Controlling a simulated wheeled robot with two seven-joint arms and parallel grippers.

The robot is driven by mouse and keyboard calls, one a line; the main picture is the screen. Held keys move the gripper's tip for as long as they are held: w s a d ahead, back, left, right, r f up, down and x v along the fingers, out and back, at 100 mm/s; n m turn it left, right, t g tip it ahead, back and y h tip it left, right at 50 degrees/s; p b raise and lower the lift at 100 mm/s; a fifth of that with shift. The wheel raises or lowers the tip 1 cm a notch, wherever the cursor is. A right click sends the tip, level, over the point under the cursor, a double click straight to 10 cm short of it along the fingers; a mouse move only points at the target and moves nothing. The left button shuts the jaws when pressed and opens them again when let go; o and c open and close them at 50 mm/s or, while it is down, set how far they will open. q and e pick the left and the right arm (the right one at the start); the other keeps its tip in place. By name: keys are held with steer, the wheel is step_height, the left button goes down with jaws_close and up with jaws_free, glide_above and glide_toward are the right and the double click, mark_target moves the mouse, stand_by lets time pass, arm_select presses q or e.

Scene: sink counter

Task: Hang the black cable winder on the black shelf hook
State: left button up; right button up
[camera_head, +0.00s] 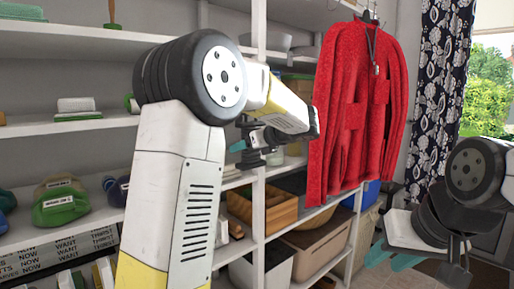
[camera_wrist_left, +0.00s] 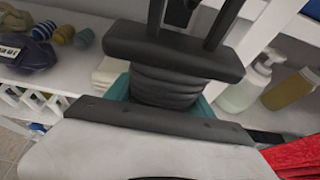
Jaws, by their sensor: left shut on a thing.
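The black cable winder (camera_wrist_left: 170,85), wound with dark cable between two flat plates, is in my left gripper. The gripper's teal fingers (camera_wrist_left: 160,97) show at both sides of the winding in the left wrist view. In the head view my left gripper (camera_head: 243,148) is at the shelf's upright, with the dark winder (camera_head: 252,158) partly hidden by the wrist. Two dark bars rise above the winder in the wrist view; I cannot tell whether they belong to it or to the hook. My right gripper (camera_head: 392,258) is empty at the lower right, its teal fingers apart.
White shelves (camera_head: 60,127) hold caps, rolls and boxes. A red jacket (camera_head: 355,105) hangs right of my left gripper. Soap bottles (camera_wrist_left: 243,88) stand beyond the winder. Baskets and boxes (camera_head: 315,245) fill the lower shelves. A patterned curtain (camera_head: 437,80) hangs at right.

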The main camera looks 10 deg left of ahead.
arm_select(q)
steer(key=shift+w+a, duration=0.1)
steer(key=shift+a, duration=0.05)
steer(key=shift+w+a, duration=0.2)
steer(key=shift+w+a, duration=0.1)
steer(key=shift+a, duration=0.05)
stand_by(0.7)
steer(key=shift+w+a, duration=0.15)
steer(key=shift+a, duration=0.05)
steer(key=shift+f, duration=0.15)
stand_by(0.4)
stand_by(0.5)
steer(key=shift+w+a, duration=0.25)
steer(key=shift+a, duration=0.05)
